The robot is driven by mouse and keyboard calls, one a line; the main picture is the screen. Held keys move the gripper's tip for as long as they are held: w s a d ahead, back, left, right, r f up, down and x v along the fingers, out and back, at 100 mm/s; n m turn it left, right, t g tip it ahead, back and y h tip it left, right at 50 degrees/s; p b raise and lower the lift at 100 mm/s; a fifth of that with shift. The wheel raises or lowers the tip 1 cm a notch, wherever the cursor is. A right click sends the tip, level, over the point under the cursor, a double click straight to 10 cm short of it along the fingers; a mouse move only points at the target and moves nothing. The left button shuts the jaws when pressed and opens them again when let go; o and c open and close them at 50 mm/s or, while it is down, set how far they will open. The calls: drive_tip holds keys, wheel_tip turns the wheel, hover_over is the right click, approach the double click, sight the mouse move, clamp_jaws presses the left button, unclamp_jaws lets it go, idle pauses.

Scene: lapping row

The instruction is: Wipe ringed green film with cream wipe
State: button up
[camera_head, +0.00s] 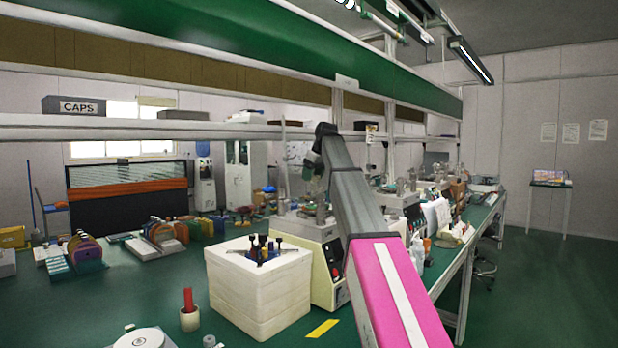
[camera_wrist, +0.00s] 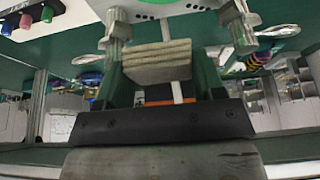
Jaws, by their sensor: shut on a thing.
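My gripper (camera_wrist: 160,58) shows in the wrist view with a green finger on each side. It is shut on the cream wipe (camera_wrist: 157,70), a folded, layered pad between the fingers. In the head view my gripper (camera_head: 314,178) is small and dark, at the far end of my arm, above a cream bench machine (camera_head: 325,264). The wipe cannot be made out there. I cannot pick out the ringed green film for certain in either view. The wipe and fingers hide part of the surface beyond them, so contact cannot be told.
A white block-like bin (camera_head: 258,290) with dark-handled tools stands left of the machine. A red stick in a cup (camera_head: 189,318) and a yellow strip (camera_head: 322,328) lie nearer. A shelf (camera_head: 180,128) runs above the bench. Bottles (camera_head: 417,250) stand to the right.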

drive_tip(key=shift+r, duration=3.4)
